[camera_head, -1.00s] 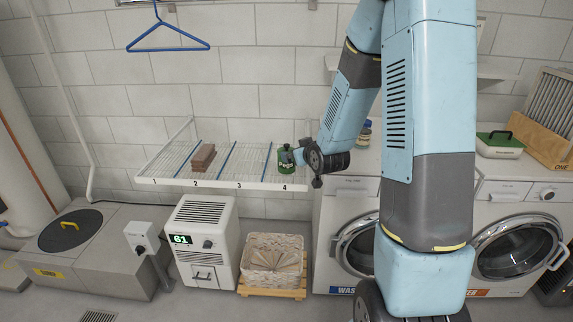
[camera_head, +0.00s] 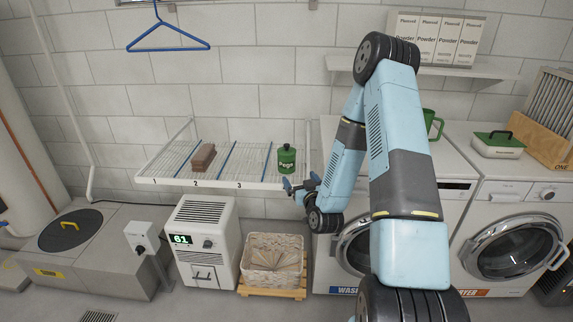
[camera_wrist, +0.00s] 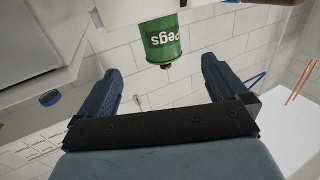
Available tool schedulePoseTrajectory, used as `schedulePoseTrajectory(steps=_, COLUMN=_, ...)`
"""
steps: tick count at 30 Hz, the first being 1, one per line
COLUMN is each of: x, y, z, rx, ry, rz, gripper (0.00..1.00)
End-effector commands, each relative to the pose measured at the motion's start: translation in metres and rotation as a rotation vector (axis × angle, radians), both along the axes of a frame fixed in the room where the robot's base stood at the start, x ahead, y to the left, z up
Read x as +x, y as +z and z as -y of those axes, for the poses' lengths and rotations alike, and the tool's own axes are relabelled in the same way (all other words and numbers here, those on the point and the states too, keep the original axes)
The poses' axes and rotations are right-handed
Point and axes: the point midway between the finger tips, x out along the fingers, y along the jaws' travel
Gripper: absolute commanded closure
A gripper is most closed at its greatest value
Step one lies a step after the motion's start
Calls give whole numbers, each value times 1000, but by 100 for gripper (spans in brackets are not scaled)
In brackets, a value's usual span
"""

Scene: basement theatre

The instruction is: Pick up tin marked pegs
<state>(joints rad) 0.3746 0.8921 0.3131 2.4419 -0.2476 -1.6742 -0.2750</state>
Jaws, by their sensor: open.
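The green tin marked Pegs (camera_head: 286,162) stands upright on the wire rack (camera_head: 238,183), in its right section near the front edge. It has a dark knob on top. In the wrist view the tin (camera_wrist: 161,42) appears upside down, its lettering inverted, beyond the fingers and roughly midway between them. A white part hides some of it there. My gripper (camera_head: 301,182) is just in front of the rack's front edge, a little below and right of the tin. Its two blue fingers (camera_wrist: 160,72) are apart with nothing between them, and they do not appear to touch the tin.
A brown block stack (camera_head: 203,158) lies on the rack further left, between blue dividers. A dehumidifier-like white box (camera_head: 207,240) and a wicker basket (camera_head: 272,262) stand below. Washing machines (camera_head: 350,262) stand to the right. A blue hanger (camera_head: 168,42) hangs above.

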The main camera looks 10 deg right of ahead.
Motion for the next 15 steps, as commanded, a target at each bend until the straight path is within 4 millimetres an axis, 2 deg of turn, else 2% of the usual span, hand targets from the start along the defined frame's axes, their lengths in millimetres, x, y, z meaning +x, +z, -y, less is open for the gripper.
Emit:
schedulePoseTrajectory(steps=9, x=53, y=1, z=-4, rx=0, ry=-1, rz=3, gripper=0)
schedulePoseTrajectory(steps=15, x=75, y=0, z=-6, rx=-1, ry=-1, rz=1, gripper=0)
